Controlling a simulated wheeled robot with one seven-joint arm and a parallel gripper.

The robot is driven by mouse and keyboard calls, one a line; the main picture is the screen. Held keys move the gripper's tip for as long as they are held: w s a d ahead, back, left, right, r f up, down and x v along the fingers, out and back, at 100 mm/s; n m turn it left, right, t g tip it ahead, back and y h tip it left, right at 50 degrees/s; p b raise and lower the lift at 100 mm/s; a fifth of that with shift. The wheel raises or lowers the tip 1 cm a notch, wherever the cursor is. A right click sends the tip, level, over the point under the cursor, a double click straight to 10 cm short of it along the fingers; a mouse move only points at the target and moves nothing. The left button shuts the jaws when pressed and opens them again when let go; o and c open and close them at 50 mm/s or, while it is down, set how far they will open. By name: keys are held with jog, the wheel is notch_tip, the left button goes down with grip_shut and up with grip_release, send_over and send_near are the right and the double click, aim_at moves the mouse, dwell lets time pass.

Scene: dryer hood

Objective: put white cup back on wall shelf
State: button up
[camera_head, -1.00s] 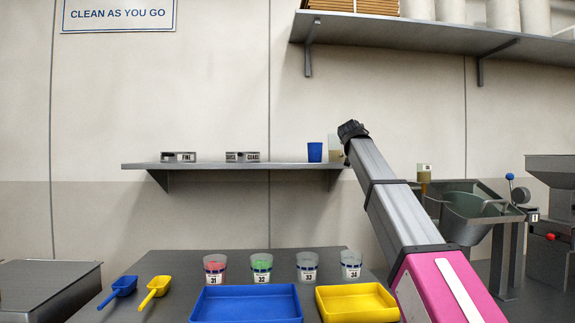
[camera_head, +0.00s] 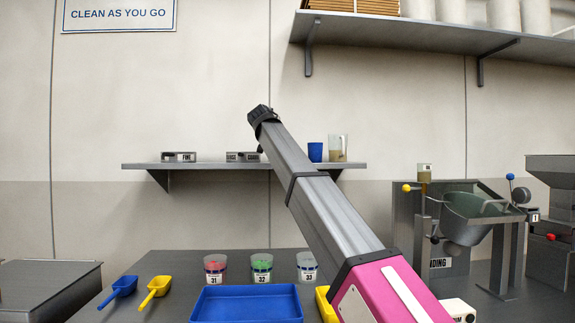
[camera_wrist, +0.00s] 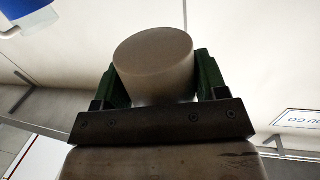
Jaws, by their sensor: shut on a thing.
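In the wrist view, the white cup (camera_wrist: 155,62) sits between the two green fingers of my gripper (camera_wrist: 153,80), which is shut on it. I see its round, pale end; whether that is its base cannot be told. In the head view, the end of my arm is in front of the wall shelf (camera_head: 215,166), slightly above its level. It is between the grey rings and the blue cup in the picture. The cup and the fingers are hidden there behind my arm.
On the shelf stand two labelled grey rings (camera_head: 179,157), a blue cup (camera_head: 315,152) and a clear beaker (camera_head: 338,148). The shelf's left end is bare. An upper shelf (camera_head: 430,38) hangs at right. Below are labelled cups (camera_head: 215,268) and a blue tray (camera_head: 246,304).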

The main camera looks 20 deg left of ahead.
jog(key=shift+s+a, duration=0.1)
jog(key=shift+a, duration=0.25)
jog(key=w+d+f, duration=0.1)
jog(key=w+f, duration=0.1)
jog(key=w, duration=0.1)
jog(key=w+d+f, duration=0.2)
jog(key=w, duration=0.1)
jog(key=w+d+f, duration=0.1)
jog(key=w+f, duration=0.1)
jog(key=w, duration=0.2)
jog(key=shift+w+d+f, duration=0.1)
jog(key=shift+d+f, duration=0.3)
jog(key=shift+f, duration=2.05)
jog(key=shift+f, duration=0.1)
jog(key=o, duration=1)
jog(key=v, duration=1.2)
jog(key=shift+d, duration=0.1)
